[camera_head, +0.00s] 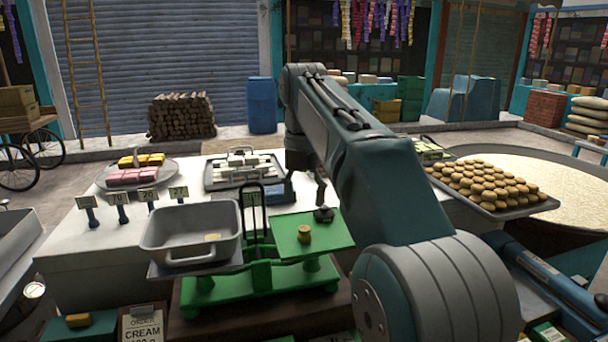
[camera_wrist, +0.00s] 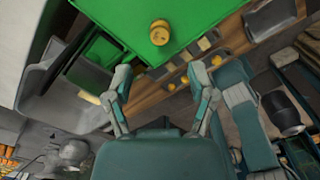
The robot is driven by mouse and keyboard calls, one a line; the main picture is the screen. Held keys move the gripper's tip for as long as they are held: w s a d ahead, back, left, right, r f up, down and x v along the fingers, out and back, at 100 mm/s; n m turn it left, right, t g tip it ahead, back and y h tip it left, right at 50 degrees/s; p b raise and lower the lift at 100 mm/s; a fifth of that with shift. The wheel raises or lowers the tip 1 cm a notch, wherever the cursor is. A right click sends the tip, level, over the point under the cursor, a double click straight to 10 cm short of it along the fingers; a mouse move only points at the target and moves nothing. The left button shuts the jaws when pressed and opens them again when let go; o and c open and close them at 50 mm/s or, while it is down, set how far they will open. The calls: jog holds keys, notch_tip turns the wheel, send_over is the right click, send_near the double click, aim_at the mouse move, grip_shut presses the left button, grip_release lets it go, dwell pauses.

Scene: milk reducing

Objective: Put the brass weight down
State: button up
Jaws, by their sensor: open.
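The brass weight (camera_head: 304,234) stands upright on the green flat plate (camera_head: 285,245) at the right side of the green balance scale (camera_head: 235,285). In the wrist view the brass weight (camera_wrist: 159,32) sits on the green plate (camera_wrist: 205,12), beyond my fingertips and apart from them. My gripper (camera_wrist: 160,78) is open, with nothing between its fingers. In the head view my arm hides most of the gripper. A grey metal pan (camera_head: 190,225) with a small pale piece in it rests on the scale's left side.
A dark object (camera_head: 323,214) is at the plate's far edge. In the wrist view a wooden rack (camera_wrist: 180,72) holds several small brass weights. Number signs (camera_head: 118,200) and sweet trays (camera_head: 240,170) stand behind the scale. A tray of round sweets (camera_head: 485,190) is at the right.

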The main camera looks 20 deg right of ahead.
aim_at(306, 231)
jog(key=shift+r, duration=2.2)
jog(key=s+f+m+t, duration=0.2)
jog(key=s+f+m, duration=0.8)
jog(key=s+m, duration=0.2)
jog(key=s+f+m+t, duration=0.3)
jog(key=s+f+m, duration=0.7)
jog(key=s+m, duration=0.3)
jog(key=m, duration=0.3)
jog(key=shift+f+t, duration=0.3)
jog(key=shift+f, duration=0.05)
